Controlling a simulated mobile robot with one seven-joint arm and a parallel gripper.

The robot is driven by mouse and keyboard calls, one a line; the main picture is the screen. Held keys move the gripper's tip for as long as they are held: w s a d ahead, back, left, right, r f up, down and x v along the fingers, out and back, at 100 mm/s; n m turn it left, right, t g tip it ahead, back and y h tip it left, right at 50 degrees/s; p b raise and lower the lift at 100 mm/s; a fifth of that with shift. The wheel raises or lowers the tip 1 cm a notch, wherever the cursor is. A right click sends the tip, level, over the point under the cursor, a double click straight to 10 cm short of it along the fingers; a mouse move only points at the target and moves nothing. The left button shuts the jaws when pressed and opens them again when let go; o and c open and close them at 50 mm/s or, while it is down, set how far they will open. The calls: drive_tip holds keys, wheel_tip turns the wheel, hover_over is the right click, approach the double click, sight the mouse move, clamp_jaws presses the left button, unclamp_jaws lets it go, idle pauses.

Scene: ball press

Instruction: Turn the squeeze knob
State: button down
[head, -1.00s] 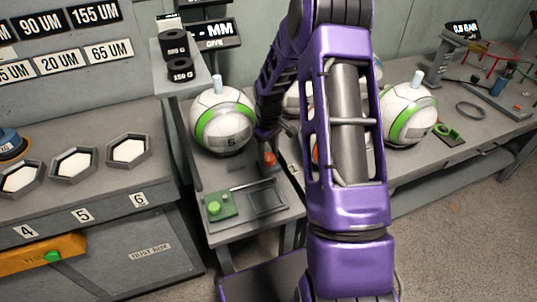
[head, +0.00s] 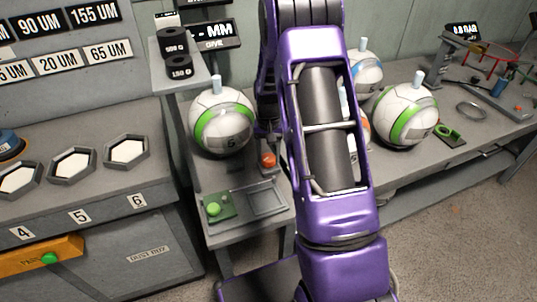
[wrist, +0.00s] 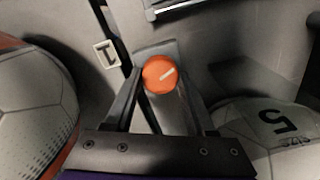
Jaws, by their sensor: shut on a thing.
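The orange squeeze knob (wrist: 160,73), with a short white line slanting up to the right, sits between the fingers of my gripper (wrist: 160,84) in the wrist view. The gripper is shut on it. In the head view the knob (head: 268,160) shows orange-red at the back of the small bench, right beside the green-striped ball (head: 222,124). My gripper there is mostly hidden by my own purple arm.
The ball marked 5 (wrist: 268,135) is close on the right in the wrist view, and an orange-and-white ball (wrist: 30,105) close on the left. A green button (head: 214,209) and a grey tray frame (head: 265,198) are at the bench front. More balls (head: 405,115) stand right.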

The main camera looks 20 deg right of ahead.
sight(268, 157)
drive_tip(key=shift+m, duration=0.3)
drive_tip(key=shift+c, duration=1.1)
unclamp_jaws()
wheel_tip(268, 157, up, 17)
drive_tip(key=p, duration=0.2)
drive_tip(key=shift+r, duration=0.2)
drive_tip(key=shift+w+r, duration=0.1)
